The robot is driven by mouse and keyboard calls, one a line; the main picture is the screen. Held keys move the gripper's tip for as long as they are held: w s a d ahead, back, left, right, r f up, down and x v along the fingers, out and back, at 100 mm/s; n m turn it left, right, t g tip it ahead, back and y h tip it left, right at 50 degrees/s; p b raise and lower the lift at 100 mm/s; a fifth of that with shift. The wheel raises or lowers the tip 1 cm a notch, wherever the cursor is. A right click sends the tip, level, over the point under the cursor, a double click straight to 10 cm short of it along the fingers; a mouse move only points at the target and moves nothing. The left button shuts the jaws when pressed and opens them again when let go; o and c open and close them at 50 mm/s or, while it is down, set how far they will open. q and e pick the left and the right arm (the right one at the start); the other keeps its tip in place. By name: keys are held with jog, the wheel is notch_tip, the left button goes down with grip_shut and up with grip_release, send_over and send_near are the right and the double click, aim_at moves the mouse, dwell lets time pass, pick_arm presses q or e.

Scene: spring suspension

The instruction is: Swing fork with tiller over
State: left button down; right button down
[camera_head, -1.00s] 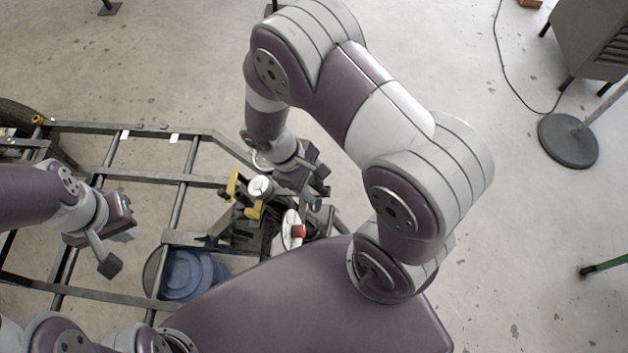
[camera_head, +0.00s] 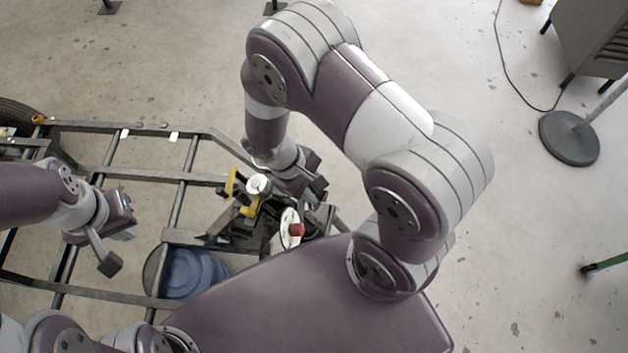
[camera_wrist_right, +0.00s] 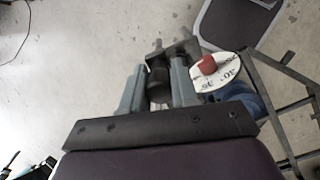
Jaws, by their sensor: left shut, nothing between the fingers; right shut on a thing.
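The fork assembly (camera_head: 243,222) is a dark mechanism with yellow parts and a white-topped post (camera_head: 258,184), at the frame's right end. A white dial with dark markings (camera_wrist_right: 212,80) and a red knob (camera_wrist_right: 207,65) sits beside it. My right gripper (camera_head: 316,190) is beside the assembly. In the right wrist view its fingers (camera_wrist_right: 158,88) are shut on a black cylindrical grip, which I take for the tiller (camera_wrist_right: 157,80). In the head view the grip is hard to make out. My left gripper (camera_head: 110,264) is shut and empty over the frame, apart from the fork.
A dark tube frame (camera_head: 150,180) spans the left side. A blue round container (camera_head: 185,275) stands on the floor under it. A round stand base (camera_head: 567,138) and a grey cabinet (camera_head: 592,38) are at the right.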

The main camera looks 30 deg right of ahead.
jog(key=s+a+f+m+b, duration=0.1)
jog(key=s+a+m, duration=0.3)
jog(key=a+m, duration=0.1)
jog(key=shift+s+a+m+b, duration=0.2)
jog(key=shift+a+m+b, duration=0.2)
jog(key=shift+a, duration=0.2)
jog(key=shift+f, duration=0.1)
jog(key=c, duration=0.9)
grip_release()
jog(key=shift+o, duration=0.2)
jog(key=p+v, duration=0.1)
jog(key=v, duration=1.1)
jog(key=shift+r+p, duration=0.3)
jog(key=shift+p, duration=0.1)
